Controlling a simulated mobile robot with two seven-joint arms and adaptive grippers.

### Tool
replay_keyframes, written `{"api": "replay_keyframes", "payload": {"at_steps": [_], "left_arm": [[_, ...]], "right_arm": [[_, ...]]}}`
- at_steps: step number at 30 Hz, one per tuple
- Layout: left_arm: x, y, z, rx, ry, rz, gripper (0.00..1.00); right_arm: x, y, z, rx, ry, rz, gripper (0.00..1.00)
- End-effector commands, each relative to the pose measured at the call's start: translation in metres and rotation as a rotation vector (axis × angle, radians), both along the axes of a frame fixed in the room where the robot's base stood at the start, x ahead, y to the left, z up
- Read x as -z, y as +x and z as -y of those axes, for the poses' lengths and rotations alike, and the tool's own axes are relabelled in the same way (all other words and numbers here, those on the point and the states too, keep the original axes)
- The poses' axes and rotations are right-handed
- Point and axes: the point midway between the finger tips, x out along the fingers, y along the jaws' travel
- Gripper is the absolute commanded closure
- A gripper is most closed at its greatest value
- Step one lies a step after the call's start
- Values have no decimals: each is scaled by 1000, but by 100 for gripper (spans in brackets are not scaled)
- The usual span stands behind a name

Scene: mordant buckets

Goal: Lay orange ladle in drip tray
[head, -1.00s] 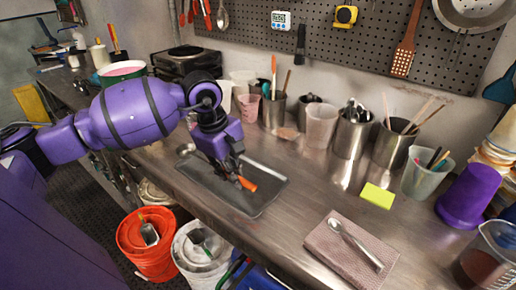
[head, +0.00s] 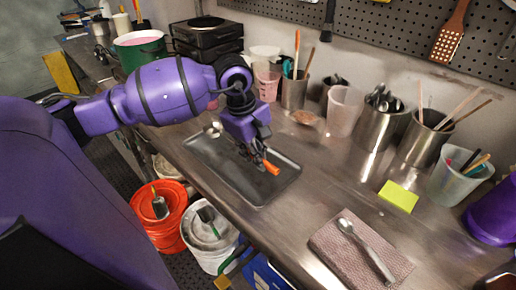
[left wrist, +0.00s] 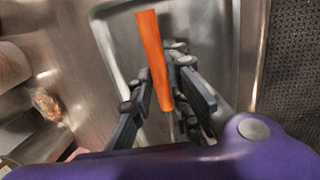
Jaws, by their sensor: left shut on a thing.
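The orange ladle's handle (head: 271,168) shows just past my left gripper (head: 258,160), over the right part of the grey metal drip tray (head: 238,187). In the left wrist view the orange handle (left wrist: 152,55) lies between the dark fingers of my left gripper (left wrist: 168,100), which is shut on it. A thin metal shaft (left wrist: 171,128) continues below the handle. A small shiny rounded piece (head: 213,129) at the tray's far left end may be the ladle's bowl. I cannot tell whether the ladle touches the tray floor. My right gripper is not in view.
Metal cups and tubs of utensils line the wall behind the tray. A yellow-green note (head: 398,196) and a folded cloth (head: 352,250) with a spoon (head: 366,250) lie to the right. An orange bucket (head: 163,215) and a white bucket (head: 210,240) stand below the counter edge.

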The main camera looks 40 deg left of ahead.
Motion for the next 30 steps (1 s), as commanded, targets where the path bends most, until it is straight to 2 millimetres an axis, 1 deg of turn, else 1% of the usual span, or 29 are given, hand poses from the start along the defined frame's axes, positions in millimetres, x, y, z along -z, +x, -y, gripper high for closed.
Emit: {"api": "replay_keyframes", "payload": {"at_steps": [1,4,13,14,18,26,30], "left_arm": [[6,0,0,0,0,-1,100],[10,0,0,0,0,0,100],[10,0,0,1,1,2,100],[10,0,0,1,1,2,81],[10,0,0,1,1,2,63],[10,0,0,1,1,1,62],[4,-1,-1,0,2,2,62]], "right_arm": [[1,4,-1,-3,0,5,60],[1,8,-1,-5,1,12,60],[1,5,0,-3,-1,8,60],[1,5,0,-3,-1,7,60],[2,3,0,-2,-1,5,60],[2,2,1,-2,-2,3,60],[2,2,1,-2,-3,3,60]]}}
